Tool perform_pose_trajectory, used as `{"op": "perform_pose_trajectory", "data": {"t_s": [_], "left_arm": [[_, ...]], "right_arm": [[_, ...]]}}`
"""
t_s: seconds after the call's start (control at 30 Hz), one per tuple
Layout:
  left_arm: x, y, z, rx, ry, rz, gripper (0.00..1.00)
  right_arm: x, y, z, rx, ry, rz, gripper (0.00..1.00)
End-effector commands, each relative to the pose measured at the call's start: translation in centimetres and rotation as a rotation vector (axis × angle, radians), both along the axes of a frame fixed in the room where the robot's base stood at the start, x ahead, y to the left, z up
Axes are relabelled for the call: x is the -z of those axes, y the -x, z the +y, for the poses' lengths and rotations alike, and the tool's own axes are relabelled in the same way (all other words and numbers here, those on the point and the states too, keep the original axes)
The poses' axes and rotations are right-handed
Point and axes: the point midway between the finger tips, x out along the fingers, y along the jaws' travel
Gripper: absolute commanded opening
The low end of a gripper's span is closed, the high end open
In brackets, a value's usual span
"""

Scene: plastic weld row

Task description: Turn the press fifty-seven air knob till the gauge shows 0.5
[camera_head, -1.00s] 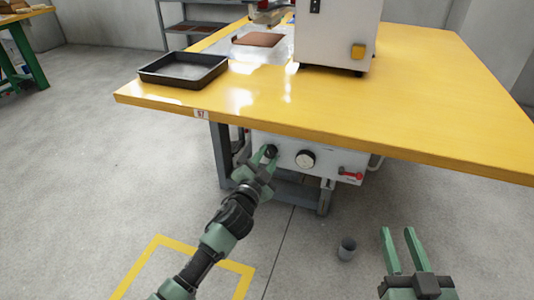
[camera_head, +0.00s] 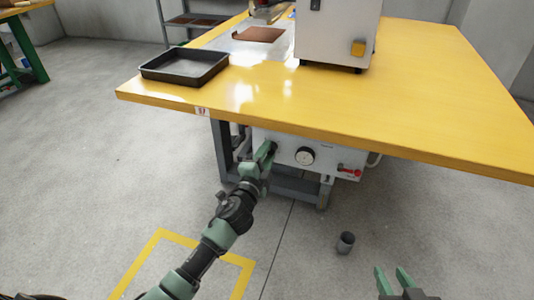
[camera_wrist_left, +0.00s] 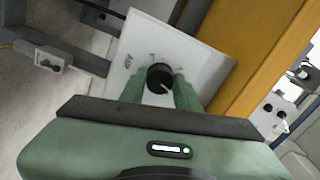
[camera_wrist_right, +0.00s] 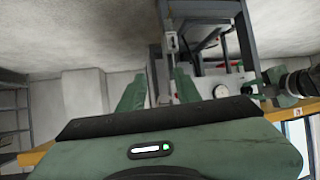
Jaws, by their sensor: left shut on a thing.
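The black air knob (camera_wrist_left: 160,77) sits on a light panel (camera_wrist_left: 140,50) and shows in the left wrist view between my left gripper's two green fingers. My left gripper (camera_head: 270,149) is shut on it, under the table's front edge; in the head view the fingers mostly hide the knob. The round white gauge (camera_head: 305,156) is on the same panel just right of the knob; its needle is too small to read. A tag (camera_head: 202,112), apparently 57, is on the table edge. My right gripper (camera_head: 392,270) is open and empty, low at the right.
A red-handled valve (camera_head: 350,171) is right of the gauge. The yellow table (camera_head: 440,85) overhangs the panel and carries a dark tray (camera_head: 160,75) and the white press (camera_head: 335,40).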

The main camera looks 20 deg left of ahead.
Motion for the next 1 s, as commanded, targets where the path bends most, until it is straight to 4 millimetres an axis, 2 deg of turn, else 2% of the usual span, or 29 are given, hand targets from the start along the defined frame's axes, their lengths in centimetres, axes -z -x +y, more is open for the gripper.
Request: {"op": "perform_pose_trajectory", "data": {"t_s": [0.33,0.37,0.43,0.77,0.87,1.0], "left_arm": [[0.2,0.1,-0.1,0.002,-0.002,0.003,0.00],[0.2,0.1,-0.1,0.002,-0.002,0.003,0.34],[0.2,0.1,-0.1,0.002,-0.002,0.003,0.53],[0.1,0.1,0.0,0.000,-0.001,0.001,0.53],[0.0,0.9,0.0,0.001,0.000,0.002,0.53],[0.0,3.2,0.1,0.001,-0.001,0.003,0.53]], "right_arm": [[0.1,0.0,0.0,0.001,0.001,0.003,0.33],[0.1,0.0,0.0,0.001,0.001,0.003,0.33],[0.1,0.0,0.0,0.001,0.001,0.003,0.33],[0.0,0.0,0.0,0.000,0.000,0.002,0.33],[0.2,0.3,-0.1,0.001,0.005,0.022,0.33],[1.7,1.8,-0.8,0.009,0.029,0.123,0.33]]}}
